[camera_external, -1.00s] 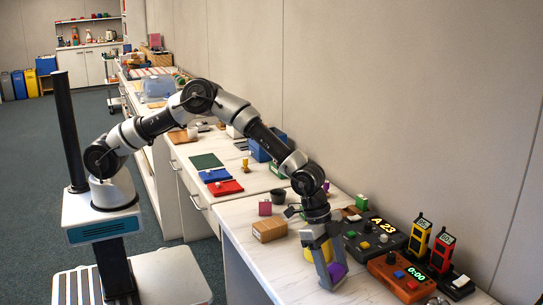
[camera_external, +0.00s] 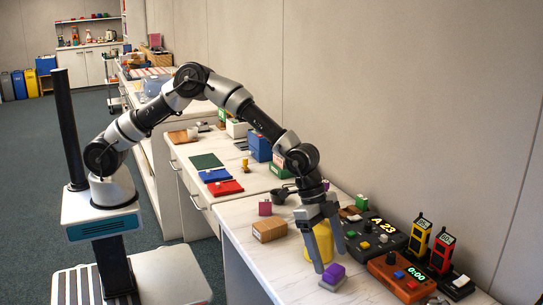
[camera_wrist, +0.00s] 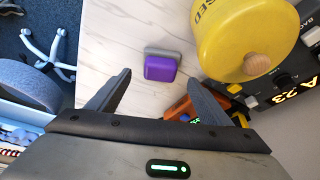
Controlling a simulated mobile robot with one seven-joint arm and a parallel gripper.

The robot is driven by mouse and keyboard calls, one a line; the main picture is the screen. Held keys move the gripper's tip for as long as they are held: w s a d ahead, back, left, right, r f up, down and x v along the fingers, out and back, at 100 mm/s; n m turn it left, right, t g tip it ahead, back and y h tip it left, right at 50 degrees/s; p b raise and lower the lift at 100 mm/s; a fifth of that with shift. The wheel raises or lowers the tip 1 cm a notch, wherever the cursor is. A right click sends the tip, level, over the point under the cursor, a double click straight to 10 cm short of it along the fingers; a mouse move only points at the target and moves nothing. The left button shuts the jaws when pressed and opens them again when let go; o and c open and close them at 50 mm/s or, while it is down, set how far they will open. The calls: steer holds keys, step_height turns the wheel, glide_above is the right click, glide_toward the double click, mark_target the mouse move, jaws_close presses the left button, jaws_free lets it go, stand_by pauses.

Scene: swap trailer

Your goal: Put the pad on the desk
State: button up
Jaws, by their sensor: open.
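A purple block (camera_external: 334,271) sits on a thin grey pad-like base (camera_external: 334,285) on the white marbled desk (camera_external: 285,262), near its front edge. In the wrist view the purple block (camera_wrist: 160,69) lies ahead between the finger directions, with the grey base (camera_wrist: 165,51) showing along its far side. My gripper (camera_external: 330,261) is open and empty just above the block. Its two spread fingers also show in the wrist view (camera_wrist: 157,80), apart from the block. I cannot tell for sure which thing is the pad.
A yellow cylinder (camera_external: 319,243) with a wooden knob (camera_wrist: 257,65) stands close behind my fingers. A cardboard box (camera_external: 269,230) is to the left. An orange timer box (camera_external: 401,277) and a dark control box (camera_external: 375,238) stand to the right. Desk around the block's front is clear.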

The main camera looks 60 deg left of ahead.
steer(key=v, duration=0.7)
steer(key=shift+p, duration=0.35)
